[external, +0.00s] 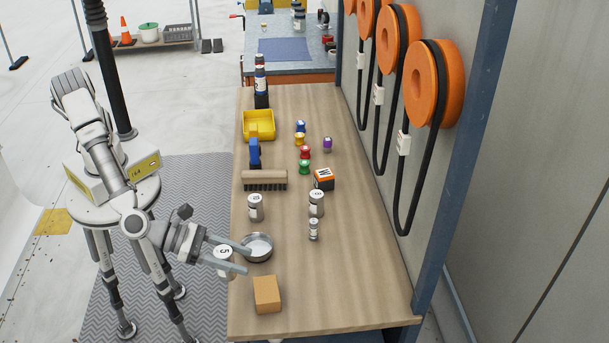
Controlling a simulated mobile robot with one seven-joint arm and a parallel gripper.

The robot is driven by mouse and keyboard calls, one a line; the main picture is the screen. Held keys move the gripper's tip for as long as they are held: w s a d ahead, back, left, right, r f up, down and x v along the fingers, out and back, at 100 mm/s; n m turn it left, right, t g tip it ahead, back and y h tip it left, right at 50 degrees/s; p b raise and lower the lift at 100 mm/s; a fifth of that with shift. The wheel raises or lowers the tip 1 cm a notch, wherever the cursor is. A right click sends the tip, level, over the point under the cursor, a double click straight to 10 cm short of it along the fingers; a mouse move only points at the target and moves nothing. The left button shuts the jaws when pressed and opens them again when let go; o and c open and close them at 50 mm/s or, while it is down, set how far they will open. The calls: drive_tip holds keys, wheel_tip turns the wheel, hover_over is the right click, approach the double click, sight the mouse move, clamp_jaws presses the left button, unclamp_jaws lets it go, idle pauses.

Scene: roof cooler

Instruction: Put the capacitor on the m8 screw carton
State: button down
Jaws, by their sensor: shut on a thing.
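My gripper (228,260) is over the near left edge of the wooden bench. It is shut on a white-grey cylinder marked 5 (224,253), which looks like a capacitor and stands about upright between the fingers. The fingers hide part of it. A small orange and black carton with a white top marked with an M (324,174) sits right of the bench's middle; it looks like the m8 screw carton. Its top looks bare. My gripper is well to the near left of it.
A round metal dish (258,247) is close beside the fingertips. A brown box (267,294) is nearer. Similar cylinders (255,207), (316,203) and a smaller one (313,229) stand between. A brush (264,179) lies left of the carton. The bench's right side is clear.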

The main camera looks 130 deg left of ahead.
drive_tip(key=shift+w+a+f, duration=0.7)
drive_tip(key=shift+a+f, duration=0.55)
drive_tip(key=shift+f, duration=0.25)
drive_tip(key=shift+w+a+f, duration=0.65)
drive_tip(key=shift+a+f, duration=0.65)
drive_tip(key=shift+f, duration=0.25)
drive_tip(key=shift+w+a+f, duration=0.7)
drive_tip(key=shift+a+f, duration=0.55)
drive_tip(key=shift+f, duration=0.25)
drive_tip(key=shift+f+b, duration=0.3)
drive_tip(key=shift+b, duration=0.15)
drive_tip(key=shift+c, duration=1.3)
unclamp_jaws()
drive_tip(key=shift+r, duration=0.1)
drive_tip(key=shift+r, duration=0.1)
